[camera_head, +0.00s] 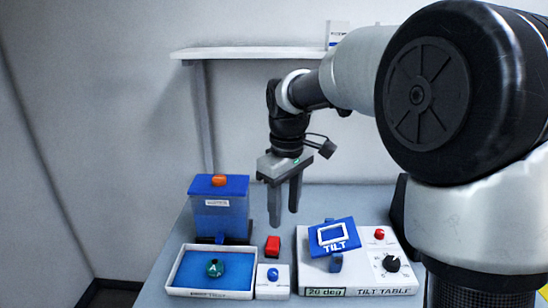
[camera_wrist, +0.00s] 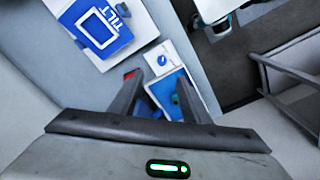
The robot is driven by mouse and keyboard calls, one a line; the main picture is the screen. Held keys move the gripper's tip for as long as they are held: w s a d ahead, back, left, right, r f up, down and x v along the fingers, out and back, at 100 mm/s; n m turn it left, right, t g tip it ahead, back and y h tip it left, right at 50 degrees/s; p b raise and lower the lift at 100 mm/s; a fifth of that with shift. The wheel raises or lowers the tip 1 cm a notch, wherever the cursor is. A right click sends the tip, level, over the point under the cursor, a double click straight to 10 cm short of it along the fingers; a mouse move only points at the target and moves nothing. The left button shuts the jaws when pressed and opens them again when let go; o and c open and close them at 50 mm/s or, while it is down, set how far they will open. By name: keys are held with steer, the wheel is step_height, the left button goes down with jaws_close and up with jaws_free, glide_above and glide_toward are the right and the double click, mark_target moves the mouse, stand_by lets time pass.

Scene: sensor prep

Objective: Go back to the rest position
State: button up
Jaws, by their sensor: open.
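My gripper (camera_head: 284,214) hangs pointing down above the back middle of the workbench. Its two fingers are apart with nothing between them. In the wrist view the open fingers (camera_wrist: 158,82) frame the bench from above. Below and near the gripper is a red block (camera_head: 272,245). To the right is the tilt table, its blue plate (camera_head: 345,233) tilted and marked TILT, with a white square outline. The blue plate also shows in the wrist view (camera_wrist: 88,45). No marker of a rest position shows.
A white tray (camera_head: 175,283) with blue lining holds a teal round piece (camera_head: 214,268) marked A. Behind it stands a blue container (camera_head: 221,215) with an orange knob. A small white box (camera_head: 283,286) has a blue button. A wall shelf (camera_head: 250,53) is behind my arm.

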steer(key=s+d+r+m+t+p, duration=0.1)
steer(key=s+d+r+m+p, duration=0.1)
steer(key=s, duration=0.5)
steer(key=s+d+r+m+t+p, duration=0.2)
steer(key=s+d+r+m, duration=0.2)
steer(key=s, duration=0.3)
steer(key=s+d+r+m+t+p, duration=0.2)
steer(key=s+d+r+m, duration=0.1)
steer(key=s+d+r, duration=0.2)
steer(key=s, duration=0.2)
steer(key=shift+s+d+m, duration=0.3)
steer(key=shift+s+d, duration=0.05)
